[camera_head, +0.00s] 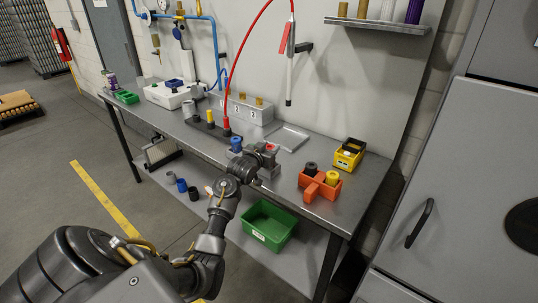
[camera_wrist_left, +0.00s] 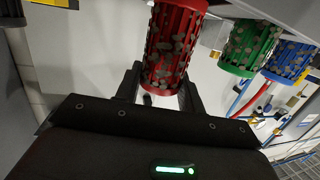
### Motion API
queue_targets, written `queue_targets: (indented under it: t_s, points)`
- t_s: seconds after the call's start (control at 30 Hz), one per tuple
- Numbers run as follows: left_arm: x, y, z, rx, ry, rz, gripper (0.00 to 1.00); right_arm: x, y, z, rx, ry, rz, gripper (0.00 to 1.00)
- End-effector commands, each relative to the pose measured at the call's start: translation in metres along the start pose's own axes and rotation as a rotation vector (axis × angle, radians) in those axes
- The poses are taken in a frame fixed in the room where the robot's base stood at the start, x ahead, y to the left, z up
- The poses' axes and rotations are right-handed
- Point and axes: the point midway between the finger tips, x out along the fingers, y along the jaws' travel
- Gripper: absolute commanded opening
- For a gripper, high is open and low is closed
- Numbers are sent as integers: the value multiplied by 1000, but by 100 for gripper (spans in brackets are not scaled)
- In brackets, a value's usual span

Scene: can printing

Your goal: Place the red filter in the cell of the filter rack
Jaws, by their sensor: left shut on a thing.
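My left gripper (camera_wrist_left: 160,92) is shut on the red filter (camera_wrist_left: 172,40), a slotted red cylinder with grey bits inside; its fingers sit on both sides of the filter's end. A green filter (camera_wrist_left: 250,46) and a blue filter (camera_wrist_left: 290,64) stand side by side to the right in the wrist view. Whether the red filter touches the rack cannot be told. My right gripper is not in view.
An orange holder (camera_head: 320,186) with black and yellow parts and a yellow bin (camera_head: 348,155) are on the bench to the right. A shallow metal tray (camera_head: 288,138) lies behind the gripper. A red hose (camera_head: 233,75) hangs nearby. A green crate (camera_head: 268,222) is on the lower shelf.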

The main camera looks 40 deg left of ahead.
Motion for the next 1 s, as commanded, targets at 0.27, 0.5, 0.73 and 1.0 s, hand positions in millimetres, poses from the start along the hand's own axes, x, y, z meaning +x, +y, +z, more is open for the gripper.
queue_targets:
  t_s: [0.27,0.5,0.73,1.0]
  points:
    - [3,0,28,-1,0,-1,16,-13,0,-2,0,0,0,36]
    - [3,-1,29,0,0,-1,16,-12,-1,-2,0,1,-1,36]
    - [4,-1,31,0,-1,-1,56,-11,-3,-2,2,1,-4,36]
    - [4,-1,31,0,-1,-1,60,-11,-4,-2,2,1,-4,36]
